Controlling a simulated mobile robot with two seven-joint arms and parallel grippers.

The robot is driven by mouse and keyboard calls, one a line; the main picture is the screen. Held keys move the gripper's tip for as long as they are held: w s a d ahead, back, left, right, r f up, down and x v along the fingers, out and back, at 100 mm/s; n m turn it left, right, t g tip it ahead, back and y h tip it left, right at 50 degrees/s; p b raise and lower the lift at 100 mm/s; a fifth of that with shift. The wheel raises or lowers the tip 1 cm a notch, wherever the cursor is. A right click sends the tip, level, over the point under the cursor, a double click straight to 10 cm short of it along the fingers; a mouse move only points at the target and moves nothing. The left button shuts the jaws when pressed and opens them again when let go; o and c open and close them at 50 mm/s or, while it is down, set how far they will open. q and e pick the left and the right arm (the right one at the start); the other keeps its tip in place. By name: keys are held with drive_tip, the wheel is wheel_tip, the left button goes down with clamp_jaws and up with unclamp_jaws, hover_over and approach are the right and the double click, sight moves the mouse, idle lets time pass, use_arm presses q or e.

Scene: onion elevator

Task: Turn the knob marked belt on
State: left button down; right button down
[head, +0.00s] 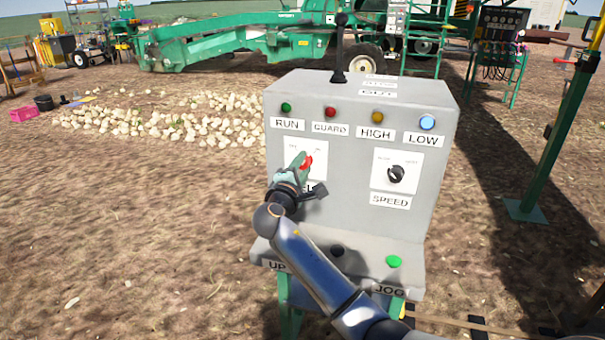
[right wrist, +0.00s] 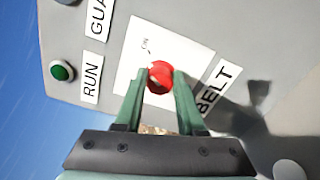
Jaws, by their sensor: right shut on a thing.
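The belt knob (right wrist: 160,77) is red and sits on a white plate (right wrist: 135,45) beside the BELT label in the right wrist view. In the head view the red knob (head: 307,163) shows on the left plate of the grey control box (head: 350,232). My right gripper (right wrist: 159,85) has its green fingers on either side of the knob and is shut on it. In the head view my right gripper (head: 295,172) hides part of the plate and most of the BELT label. My left gripper is not in view.
A black SPEED knob (head: 396,174) is on the right plate. Lamps marked RUN, GUARD, HIGH and LOW line the top. A black lever (head: 340,45) rises from the box top. A green JOG button (head: 394,261) is on the lower ledge. Onions (head: 165,122) lie behind left.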

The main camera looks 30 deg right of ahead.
drive_tip(key=shift+f+m, duration=0.25)
drive_tip(key=shift+m, duration=0.25)
drive_tip(key=shift+m+b, duration=0.8)
drive_tip(key=shift+b, duration=0.05)
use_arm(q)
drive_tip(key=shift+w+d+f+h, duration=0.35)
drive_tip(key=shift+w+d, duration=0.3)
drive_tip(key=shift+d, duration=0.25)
use_arm(e)
drive_tip(key=shift+r+m, duration=0.1)
drive_tip(key=shift+m, duration=0.3)
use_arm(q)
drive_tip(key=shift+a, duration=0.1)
use_arm(e)
drive_tip(key=c, duration=0.5)
unclamp_jaws()
drive_tip(key=shift+r, duration=0.1)
use_arm(q)
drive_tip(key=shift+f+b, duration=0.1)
drive_tip(key=shift+b, duration=0.25)
use_arm(e)
drive_tip(key=v, duration=1.2)
drive_tip(key=shift+s+a, duration=0.2)
drive_tip(key=shift+s, duration=0.05)
